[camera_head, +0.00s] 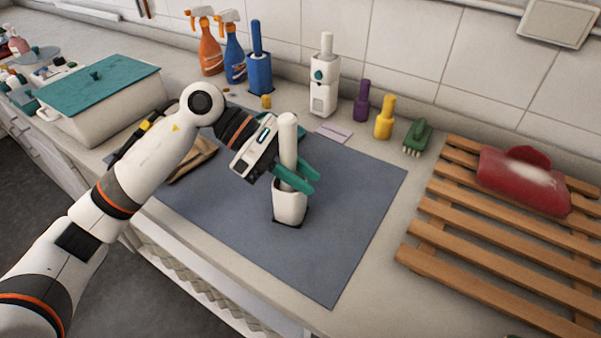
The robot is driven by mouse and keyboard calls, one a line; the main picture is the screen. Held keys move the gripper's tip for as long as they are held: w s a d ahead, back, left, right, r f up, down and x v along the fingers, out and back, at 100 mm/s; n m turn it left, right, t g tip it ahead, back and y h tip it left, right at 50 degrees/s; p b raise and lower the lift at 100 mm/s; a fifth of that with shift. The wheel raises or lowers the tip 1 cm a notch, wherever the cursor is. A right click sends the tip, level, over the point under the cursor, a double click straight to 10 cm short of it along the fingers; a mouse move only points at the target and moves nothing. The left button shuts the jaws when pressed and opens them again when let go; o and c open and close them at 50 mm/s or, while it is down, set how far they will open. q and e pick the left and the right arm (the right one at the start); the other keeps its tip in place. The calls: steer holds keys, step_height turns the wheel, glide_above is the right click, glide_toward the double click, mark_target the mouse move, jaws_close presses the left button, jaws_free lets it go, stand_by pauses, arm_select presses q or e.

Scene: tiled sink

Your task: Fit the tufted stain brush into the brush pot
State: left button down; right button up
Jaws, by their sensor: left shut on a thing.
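The stain brush (288,133) has a thick white handle and stands close to upright over the grey mat. My left gripper (306,180), with teal fingers, is shut on it from the left. The white brush pot (290,208) stands on the mat directly below. The lower end of the brush goes down to the pot's mouth, and the fingers sit just above the rim. The fingers hide the tufts, so I cannot tell how deep the brush is. My right gripper is out of view.
A wooden slatted rack (446,223) with a red item (520,182) lies at the right. Spray bottles (209,45), a blue brush set (258,72), a white one (323,88) and small bottles line the wall. The mat's front right (340,240) is clear.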

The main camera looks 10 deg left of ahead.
arm_select(q)
steer(key=shift+f, duration=0.3)
steer(key=c, duration=1.1)
jaws_free()
steer(key=shift+c, duration=0.2)
steer(key=b+v, duration=0.2)
steer(key=v, duration=1)
